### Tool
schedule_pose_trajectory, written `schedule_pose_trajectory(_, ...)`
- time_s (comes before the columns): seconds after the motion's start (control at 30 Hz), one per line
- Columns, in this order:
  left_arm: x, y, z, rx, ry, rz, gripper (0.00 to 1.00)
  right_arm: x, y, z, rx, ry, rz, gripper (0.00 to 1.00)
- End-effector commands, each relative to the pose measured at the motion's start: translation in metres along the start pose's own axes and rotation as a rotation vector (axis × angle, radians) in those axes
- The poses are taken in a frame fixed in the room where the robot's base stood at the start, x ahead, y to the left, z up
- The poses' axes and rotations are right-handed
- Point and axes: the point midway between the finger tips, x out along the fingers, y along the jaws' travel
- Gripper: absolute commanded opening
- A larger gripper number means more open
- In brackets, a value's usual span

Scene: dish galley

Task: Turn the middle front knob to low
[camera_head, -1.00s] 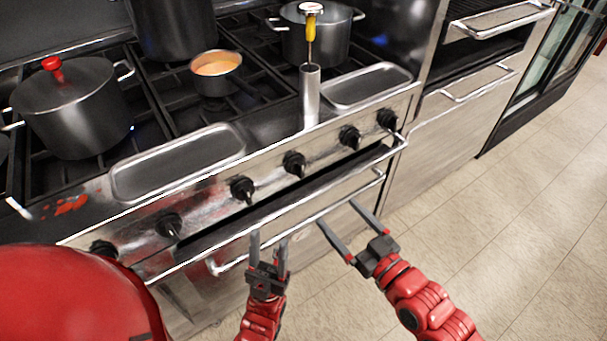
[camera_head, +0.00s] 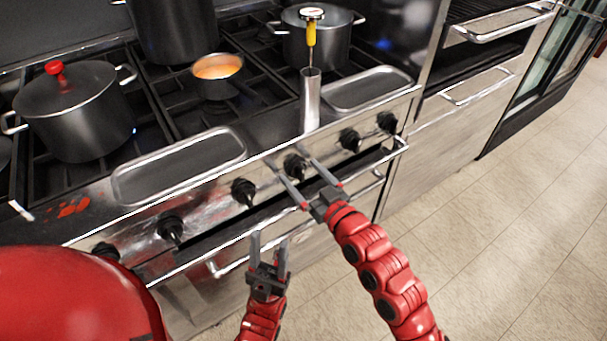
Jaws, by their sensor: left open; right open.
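A row of several black knobs runs along the stove's steel front panel. The two central ones are a knob (camera_head: 243,191) left of centre and a knob (camera_head: 295,166) right of centre; no label shows which is the middle front knob. My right gripper (camera_head: 284,155) is open, its two fingers reaching to the panel on either side of the right-of-centre knob in the picture. I cannot tell whether they touch it. My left gripper (camera_head: 269,237) is open and empty, below the left-of-centre knob and in front of the oven rail.
A steel rail (camera_head: 230,265) runs below the panel. A lidded pot (camera_head: 75,115), a small pan (camera_head: 215,72) of orange food and other pots stand on the burners. A steel cylinder (camera_head: 310,105) holding a yellow-handled tool stands behind the knobs. Floor at right is clear.

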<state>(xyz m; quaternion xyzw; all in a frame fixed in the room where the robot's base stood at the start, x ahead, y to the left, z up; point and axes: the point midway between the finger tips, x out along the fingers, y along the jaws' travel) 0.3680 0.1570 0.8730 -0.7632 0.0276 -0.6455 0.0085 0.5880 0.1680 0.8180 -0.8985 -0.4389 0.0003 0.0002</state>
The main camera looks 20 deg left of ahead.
Motion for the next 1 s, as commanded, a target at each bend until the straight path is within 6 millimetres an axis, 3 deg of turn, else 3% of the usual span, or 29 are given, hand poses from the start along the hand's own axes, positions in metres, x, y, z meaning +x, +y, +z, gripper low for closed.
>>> schedule_pose_trajectory(0.2, 0.0, 0.0, 0.0, 0.0, 0.0, 0.0, 0.5, 0.0, 0.0, 0.0, 0.0, 0.0, 0.0, 0.94)
schedule_pose_trajectory(0.23, 0.0, 0.0, 0.0, 0.0, 0.0, 0.0, 0.5, 0.0, 0.0, 0.0, 0.0, 0.0, 0.0, 0.9)
schedule_pose_trajectory(0.7, 0.0, 0.0, 0.0, 0.0, 0.0, 0.0, 0.5, 0.0, 0.0, 0.0, -0.001, 0.0, 0.0, 0.09)
schedule_pose_trajectory(1.0, -0.016, 0.001, 0.003, 0.0, 0.0, 0.0, 0.5, 0.0, 0.001, 0.003, -0.054, 0.004, 0.001, 0.09)
